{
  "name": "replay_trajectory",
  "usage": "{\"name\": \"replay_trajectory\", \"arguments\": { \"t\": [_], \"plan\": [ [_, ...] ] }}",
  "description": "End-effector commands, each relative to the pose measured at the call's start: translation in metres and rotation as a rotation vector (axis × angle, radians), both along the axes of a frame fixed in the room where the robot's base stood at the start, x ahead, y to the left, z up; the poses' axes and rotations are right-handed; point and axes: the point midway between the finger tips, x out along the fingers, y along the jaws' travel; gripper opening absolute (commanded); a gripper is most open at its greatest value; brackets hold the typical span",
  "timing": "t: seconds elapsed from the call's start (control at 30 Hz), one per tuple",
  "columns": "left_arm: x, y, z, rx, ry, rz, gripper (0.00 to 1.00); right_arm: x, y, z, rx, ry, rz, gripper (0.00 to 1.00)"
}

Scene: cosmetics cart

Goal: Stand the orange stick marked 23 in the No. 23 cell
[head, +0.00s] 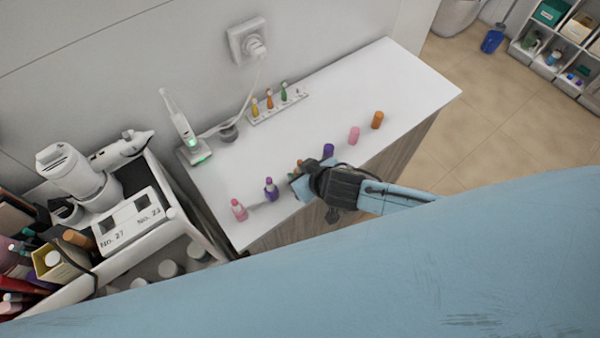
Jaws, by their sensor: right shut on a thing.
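The white holder (128,234) on the cart has two dark square cells. One is the No. 23 cell (141,203), the other the No. 27 cell (111,222); both look empty. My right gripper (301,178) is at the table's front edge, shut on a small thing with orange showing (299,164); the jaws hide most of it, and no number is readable. An orange cylinder (377,120) stands near the table's right end. An orange stick-like thing (78,239) lies tilted on the cart, left of the holder. My left gripper is not in view.
On the white table (385,70) stand a pink bottle (238,209), a purple bottle (271,189), a purple cylinder (328,150) and a pink cylinder (354,135). A white rack (278,105) and an upright toothbrush (180,120) are behind. A hair dryer (75,170) stands on the cart.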

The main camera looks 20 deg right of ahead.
Motion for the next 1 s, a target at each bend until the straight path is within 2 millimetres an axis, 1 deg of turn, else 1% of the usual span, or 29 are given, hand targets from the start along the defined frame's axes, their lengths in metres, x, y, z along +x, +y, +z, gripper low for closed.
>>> {"name": "replay_trajectory", "arguments": {
  "t": [0.17,0.27,0.6,0.7,0.87,1.0],
  "plan": [
    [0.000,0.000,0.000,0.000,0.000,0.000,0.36,0.000,0.000,0.002,0.000,-0.001,0.000,0.02],
    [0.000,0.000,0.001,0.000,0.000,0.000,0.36,0.000,0.000,0.012,0.001,-0.002,-0.001,0.02],
    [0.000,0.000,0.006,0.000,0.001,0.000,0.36,0.001,0.000,0.078,0.002,-0.003,0.001,0.02],
    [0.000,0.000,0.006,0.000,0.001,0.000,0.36,0.001,0.000,0.091,0.001,-0.004,0.000,0.02],
    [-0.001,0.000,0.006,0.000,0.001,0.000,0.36,0.001,0.000,0.100,0.000,-0.001,0.000,0.02],
    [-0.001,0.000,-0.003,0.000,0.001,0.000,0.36,0.004,-0.003,0.100,0.000,-0.004,-0.016,0.02]
  ]
}}
